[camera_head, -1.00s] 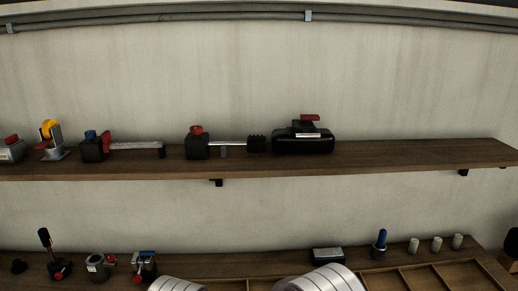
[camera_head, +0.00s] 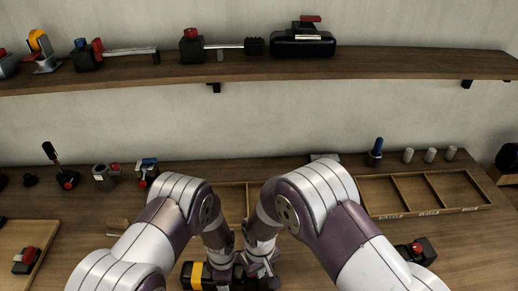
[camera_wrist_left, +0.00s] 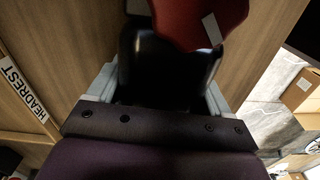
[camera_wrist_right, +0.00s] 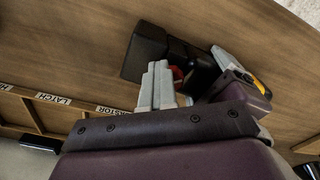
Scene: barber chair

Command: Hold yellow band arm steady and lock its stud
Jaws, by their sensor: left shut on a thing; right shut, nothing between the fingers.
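The yellow band arm (camera_head: 196,275) is a black piece with a yellow band, low in the middle of the head view on the bench. My left gripper (camera_head: 222,266) comes down on it; in the left wrist view its fingers straddle a black rounded body (camera_wrist_left: 150,70), with a red part (camera_wrist_left: 200,20) beyond. My right gripper (camera_head: 258,270) is shut and empty just to the right. In the right wrist view its closed fingertips (camera_wrist_right: 157,68) are close to a black block (camera_wrist_right: 148,50) and a small red part (camera_wrist_right: 178,73); contact is unclear. The stud is not clearly visible.
A compartment tray (camera_head: 410,212) lies right of my arms. Another black-and-red device (camera_head: 416,250) sits at the lower right. A small board (camera_head: 45,232) is at the left. Several devices stand at the back, and a shelf (camera_head: 400,65) runs above.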

